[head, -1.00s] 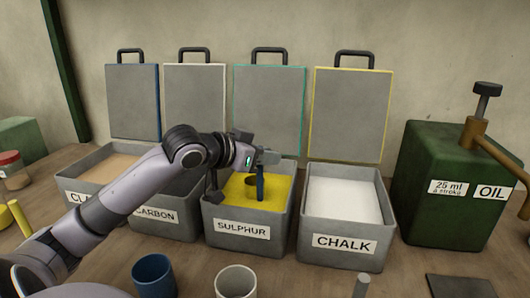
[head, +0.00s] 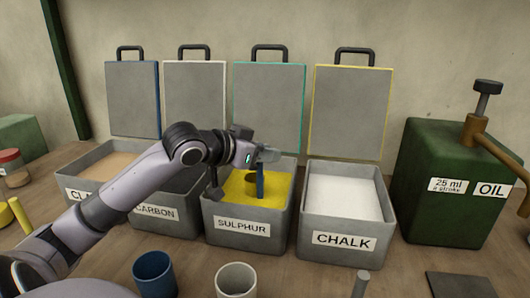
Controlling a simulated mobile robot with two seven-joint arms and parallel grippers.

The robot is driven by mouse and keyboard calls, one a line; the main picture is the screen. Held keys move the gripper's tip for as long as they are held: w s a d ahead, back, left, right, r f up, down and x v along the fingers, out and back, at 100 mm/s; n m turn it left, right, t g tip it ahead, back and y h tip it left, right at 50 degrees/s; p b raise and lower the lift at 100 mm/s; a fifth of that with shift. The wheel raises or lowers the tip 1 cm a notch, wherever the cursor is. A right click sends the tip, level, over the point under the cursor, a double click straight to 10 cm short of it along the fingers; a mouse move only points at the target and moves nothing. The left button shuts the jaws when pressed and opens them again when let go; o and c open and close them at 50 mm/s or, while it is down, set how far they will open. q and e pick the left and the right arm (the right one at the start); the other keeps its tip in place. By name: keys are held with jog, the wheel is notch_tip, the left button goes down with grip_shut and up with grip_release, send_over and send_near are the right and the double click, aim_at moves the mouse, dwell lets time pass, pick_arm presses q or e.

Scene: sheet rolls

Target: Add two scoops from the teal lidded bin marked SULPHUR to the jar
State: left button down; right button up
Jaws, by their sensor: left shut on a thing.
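The bin marked SULPHUR (head: 242,228) stands open in the row, its teal-edged lid (head: 268,105) raised behind it. Yellow powder (head: 238,190) fills it. My left gripper (head: 262,156) is over this bin, shut on the blue upright handle of a scoop (head: 260,182). The scoop's cup is down at the powder and partly hidden; I cannot tell how full it is. Two open cups stand in front of the bins, one blue (head: 154,275) and one pale (head: 236,281); I cannot tell which is the jar. My right gripper is not in view.
Open bins marked CARBON (head: 165,226) and CHALK (head: 340,252) flank the sulphur bin, with a clay-coloured one (head: 85,195) further left. A green OIL tank (head: 435,205) with a pump stands at right. A dark flat plate (head: 460,285) lies at front right.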

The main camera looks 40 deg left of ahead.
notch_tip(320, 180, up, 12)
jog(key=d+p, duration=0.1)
jog(key=p, duration=1.2)
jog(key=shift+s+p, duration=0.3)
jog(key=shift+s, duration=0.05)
